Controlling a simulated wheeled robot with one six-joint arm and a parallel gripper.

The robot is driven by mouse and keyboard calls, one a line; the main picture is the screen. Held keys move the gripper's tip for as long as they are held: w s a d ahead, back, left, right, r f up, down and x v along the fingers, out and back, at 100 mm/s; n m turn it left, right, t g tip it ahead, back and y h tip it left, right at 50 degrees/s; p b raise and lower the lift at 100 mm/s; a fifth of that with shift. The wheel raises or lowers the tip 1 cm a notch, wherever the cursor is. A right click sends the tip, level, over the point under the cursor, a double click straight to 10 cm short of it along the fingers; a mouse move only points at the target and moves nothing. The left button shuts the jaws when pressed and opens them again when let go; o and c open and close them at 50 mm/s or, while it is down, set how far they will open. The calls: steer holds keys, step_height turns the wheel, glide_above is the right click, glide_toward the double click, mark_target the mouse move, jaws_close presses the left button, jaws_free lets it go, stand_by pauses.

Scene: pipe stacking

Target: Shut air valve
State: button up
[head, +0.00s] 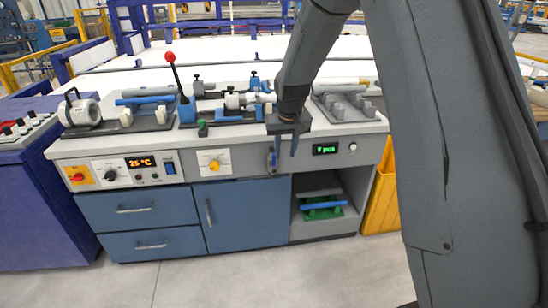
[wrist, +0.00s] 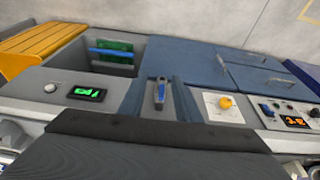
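A small valve with a blue lever (head: 273,160) is on the grey front panel of the bench, between the yellow knob and the green display. In the wrist view the blue and grey lever (wrist: 161,93) runs up and down in the picture. My gripper (head: 284,153) points down in front of the panel, with its fingers apart. In the wrist view my gripper (wrist: 160,84) shows one finger on each side of the lever, with a gap on both sides. I cannot tell how deep the fingers reach around it.
A yellow knob (head: 214,166) on a white plate and a green-lit display (head: 325,149) flank the valve. The bench top (head: 235,131) above carries pipes, clamps and a red-tipped lever (head: 171,59). Blue cabinet doors (head: 247,215) and an open shelf are below. The floor in front is clear.

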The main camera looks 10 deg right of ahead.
steer(key=t, duration=0.1)
glide_toward(274, 164)
steer(key=shift+w+d+f+p, duration=0.1)
steer(key=shift+w+f, duration=0.65)
steer(key=shift+f, duration=0.2)
steer(key=shift+w+f+p, duration=0.15)
steer(key=shift+w+f, duration=0.6)
steer(key=shift+f, duration=0.2)
steer(key=shift+w+d+f+p, duration=0.1)
steer(key=shift+w+f, duration=0.6)
steer(key=shift+f, duration=0.25)
steer(key=shift+a, duration=0.1)
jaws_close()
